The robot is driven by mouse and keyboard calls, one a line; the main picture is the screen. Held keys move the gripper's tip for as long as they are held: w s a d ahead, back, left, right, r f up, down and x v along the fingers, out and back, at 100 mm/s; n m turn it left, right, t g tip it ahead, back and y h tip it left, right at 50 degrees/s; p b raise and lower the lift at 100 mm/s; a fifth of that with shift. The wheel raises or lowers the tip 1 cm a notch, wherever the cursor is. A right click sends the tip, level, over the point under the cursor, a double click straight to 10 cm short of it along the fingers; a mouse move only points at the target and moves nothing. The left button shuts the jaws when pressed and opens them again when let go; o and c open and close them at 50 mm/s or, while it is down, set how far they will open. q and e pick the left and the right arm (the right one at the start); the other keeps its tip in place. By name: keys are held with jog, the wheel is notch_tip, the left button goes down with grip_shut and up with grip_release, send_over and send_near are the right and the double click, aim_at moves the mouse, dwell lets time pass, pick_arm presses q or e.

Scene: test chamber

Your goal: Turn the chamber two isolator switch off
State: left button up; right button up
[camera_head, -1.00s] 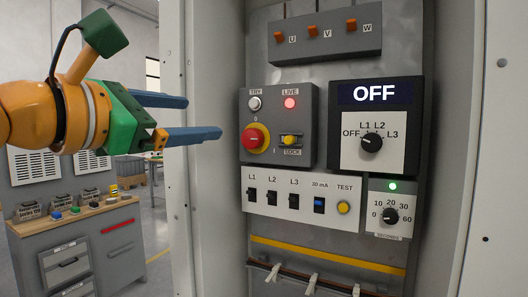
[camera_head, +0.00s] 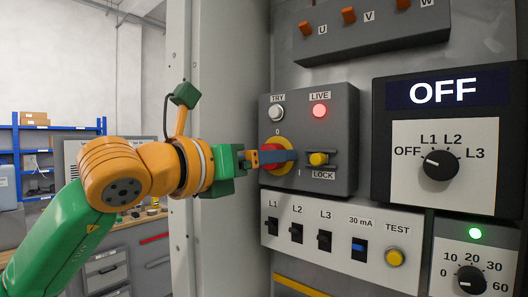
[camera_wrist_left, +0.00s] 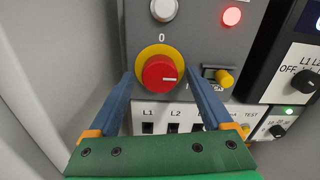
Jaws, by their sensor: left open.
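The isolator switch is a red knob on a yellow disc (camera_head: 279,171), on a grey box; it also shows in the left wrist view (camera_wrist_left: 160,74). Its white mark points right, away from the "0" above it. The LIVE lamp (camera_head: 319,111) glows red. My left gripper (camera_head: 291,156) is open at the knob and partly hides it in the head view. In the left wrist view its blue fingers (camera_wrist_left: 160,78) are on either side of the knob; I cannot tell whether they touch it. No chamber number is readable. My right gripper is out of view.
A yellow LOCK slider (camera_head: 318,159) sits close right of the knob, near one finger. The TRY button (camera_head: 277,113) is above. The breaker strip (camera_head: 280,247) is below. A display reading OFF (camera_head: 443,93) and a selector dial (camera_head: 440,165) are to the right. The cabinet wall (camera_head: 217,240) stands left.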

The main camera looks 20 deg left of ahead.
pick_arm(q)
jog(key=shift+s, duration=0.2)
jog(key=c, duration=0.7)
grip_shut()
jog(key=shift+r+n+b, duration=0.1)
jog(key=shift+n+b, duration=4.3)
jog(key=shift+n, duration=4.6)
